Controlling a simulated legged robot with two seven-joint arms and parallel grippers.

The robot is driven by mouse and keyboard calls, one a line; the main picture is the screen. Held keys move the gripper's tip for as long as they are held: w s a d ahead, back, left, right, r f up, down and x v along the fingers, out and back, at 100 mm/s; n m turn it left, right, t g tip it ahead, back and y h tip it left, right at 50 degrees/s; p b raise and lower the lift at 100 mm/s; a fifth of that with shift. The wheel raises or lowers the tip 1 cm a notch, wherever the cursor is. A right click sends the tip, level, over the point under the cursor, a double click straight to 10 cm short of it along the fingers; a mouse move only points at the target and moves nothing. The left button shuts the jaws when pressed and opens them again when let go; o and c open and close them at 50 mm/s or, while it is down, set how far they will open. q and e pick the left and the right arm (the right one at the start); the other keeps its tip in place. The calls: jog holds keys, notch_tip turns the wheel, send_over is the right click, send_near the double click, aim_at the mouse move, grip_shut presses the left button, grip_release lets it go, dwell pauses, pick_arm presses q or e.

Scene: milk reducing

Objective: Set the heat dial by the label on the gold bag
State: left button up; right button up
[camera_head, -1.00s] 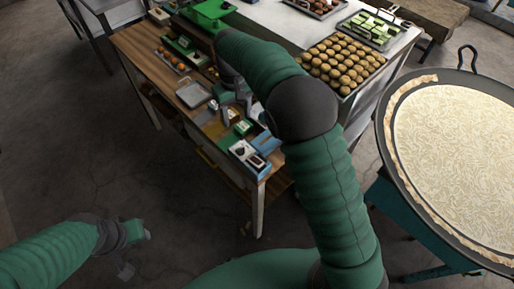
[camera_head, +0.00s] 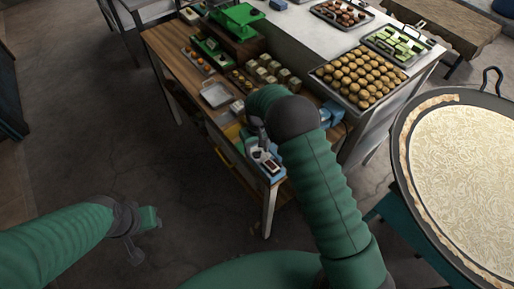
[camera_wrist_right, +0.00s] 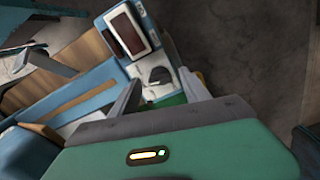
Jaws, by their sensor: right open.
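A white and blue device (camera_wrist_right: 150,60) with a dark red window (camera_wrist_right: 128,29) fills the middle of the right wrist view. A small grey curved part that may be the dial (camera_wrist_right: 160,75) shows on its white face. My right gripper (camera_wrist_right: 160,82) is open, with its fingers either side of that part; contact is unclear. In the head view my right gripper (camera_head: 255,142) is over the front corner of the wooden table, beside the device (camera_head: 267,163). My left gripper (camera_head: 148,219) hangs low above the floor, its jaws unclear. I cannot make out the gold bag or its label.
A large pan of pale milk (camera_head: 465,170) stands at right. A tray of round brown pastries (camera_head: 360,75) lies on the metal counter. A green scale-like object (camera_head: 237,18), a small grey tray (camera_head: 215,94) and several pale blocks are on the wooden table (camera_head: 165,40).

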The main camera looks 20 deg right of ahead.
jog(key=shift+w, duration=0.1)
grip_shut()
jog(key=shift+m, duration=0.4)
jog(key=m+b, duration=0.1)
jog(key=m, duration=0.1)
jog(key=shift+m, duration=0.3)
jog(key=shift+m+b, duration=0.45)
jog(key=shift+m, duration=0.95)
